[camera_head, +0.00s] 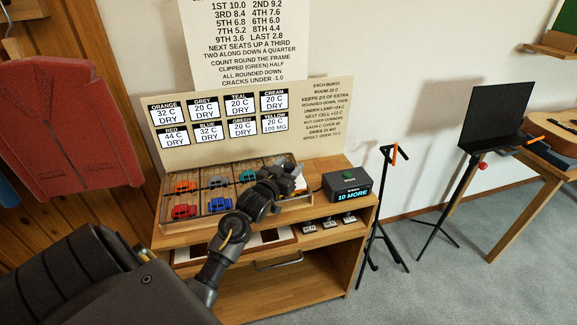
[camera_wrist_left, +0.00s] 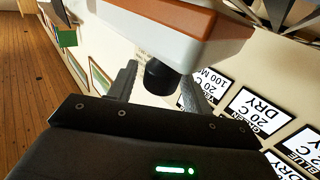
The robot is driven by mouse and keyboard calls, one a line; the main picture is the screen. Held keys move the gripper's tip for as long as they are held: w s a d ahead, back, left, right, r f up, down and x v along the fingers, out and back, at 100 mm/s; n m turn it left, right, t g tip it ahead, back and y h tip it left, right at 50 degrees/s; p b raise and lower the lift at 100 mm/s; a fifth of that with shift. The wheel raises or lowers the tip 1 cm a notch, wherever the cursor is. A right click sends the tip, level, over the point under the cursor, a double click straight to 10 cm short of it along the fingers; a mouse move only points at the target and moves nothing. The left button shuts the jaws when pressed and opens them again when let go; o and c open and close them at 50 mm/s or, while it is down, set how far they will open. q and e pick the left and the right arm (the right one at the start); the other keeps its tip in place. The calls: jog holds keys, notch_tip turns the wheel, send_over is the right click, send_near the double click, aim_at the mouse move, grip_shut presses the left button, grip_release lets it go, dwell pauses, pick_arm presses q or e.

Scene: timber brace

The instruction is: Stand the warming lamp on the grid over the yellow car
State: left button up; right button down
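My left gripper (camera_head: 293,180) is low over the right end of the car tray, seen mostly from behind. In the left wrist view, its two fingers (camera_wrist_left: 156,85) stand on either side of a black knob. The knob joins a white and orange body (camera_wrist_left: 190,32), which looks like the warming lamp. I cannot tell whether both fingers press on the knob. In the head view, I cannot make out the lamp behind my wrist. The yellow car is not visible; my gripper covers that part of the wire grid (camera_head: 201,197). My right gripper is out of view.
Orange (camera_head: 185,187), red (camera_head: 184,211) and blue (camera_head: 219,205) cars sit in the tray. A black timer box (camera_head: 346,187) stands right of it. A label board (camera_head: 318,140) rises behind. A black stand (camera_head: 385,205) is on the floor at right.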

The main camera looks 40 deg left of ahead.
pick_arm(q)
jog(key=shift+o, duration=0.2)
jog(key=shift+r, duration=0.15)
jog(key=s+d, duration=0.2)
jog(key=s, duration=0.9)
jog(key=shift+s+b, duration=0.4)
jog(key=shift+b, duration=0.05)
jog(key=shift+d, duration=0.1)
